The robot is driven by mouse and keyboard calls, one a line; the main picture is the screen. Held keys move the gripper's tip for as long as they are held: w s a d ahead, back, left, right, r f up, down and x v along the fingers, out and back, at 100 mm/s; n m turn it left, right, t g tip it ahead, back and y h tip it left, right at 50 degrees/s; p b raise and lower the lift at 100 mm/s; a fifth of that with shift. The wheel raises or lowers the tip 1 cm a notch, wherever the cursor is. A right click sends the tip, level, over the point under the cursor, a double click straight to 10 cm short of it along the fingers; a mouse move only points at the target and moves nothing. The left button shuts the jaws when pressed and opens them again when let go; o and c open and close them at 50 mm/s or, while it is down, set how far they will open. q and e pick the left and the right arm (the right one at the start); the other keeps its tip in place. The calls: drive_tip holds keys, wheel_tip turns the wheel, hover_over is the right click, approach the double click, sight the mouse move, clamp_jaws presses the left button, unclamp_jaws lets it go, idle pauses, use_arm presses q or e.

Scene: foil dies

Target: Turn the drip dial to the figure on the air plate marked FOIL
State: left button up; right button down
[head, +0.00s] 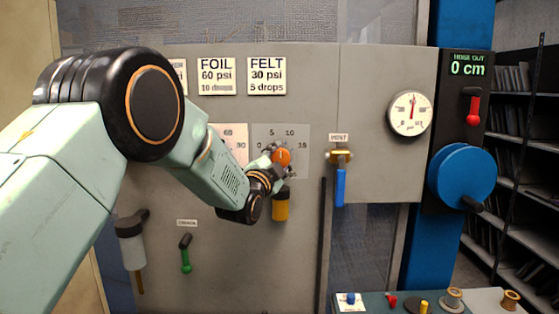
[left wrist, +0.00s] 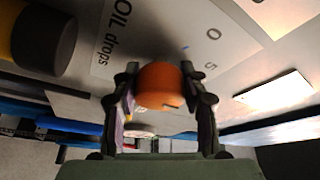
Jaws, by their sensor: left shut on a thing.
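The drip dial is an orange knob (head: 282,156) on a light scale plate (head: 297,136) with figures including 5 and 10 along its top. My left gripper (head: 277,159) is shut on the knob, and in the left wrist view the orange knob (left wrist: 161,86) sits between both fingers (left wrist: 161,102). A small mark shows on the knob, but I cannot tell exactly which figure it faces. The air plate marked FOIL (head: 216,77) reads 60 psi and 10 drops. My right gripper is not in view.
The FELT plate (head: 266,76) reads 30 psi and 5 drops. An amber bowl (head: 280,206) hangs below the dial. To the right are a blue-handled valve (head: 340,186), a round gauge (head: 410,113) and a blue reel (head: 465,172). A green-handled lever (head: 185,255) is lower left.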

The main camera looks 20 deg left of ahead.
use_arm(q)
drive_tip(key=shift+d+f+m+g+h, duration=0.15)
drive_tip(key=shift+m+g, duration=0.3)
drive_tip(key=shift+m, duration=0.7)
drive_tip(key=shift+a+r+m+g+h, duration=0.15)
drive_tip(key=shift+m+g, duration=0.3)
drive_tip(key=shift+m, duration=0.7)
drive_tip(key=shift+d+f, duration=0.1)
drive_tip(key=shift+f, duration=0.05)
drive_tip(key=o, duration=1.2)
drive_tip(key=shift+s+d, duration=0.1)
drive_tip(key=shift+s, duration=0.05)
drive_tip(key=shift+c, duration=0.2)
drive_tip(key=shift+r, duration=0.2)
drive_tip(key=shift+a, duration=0.2)
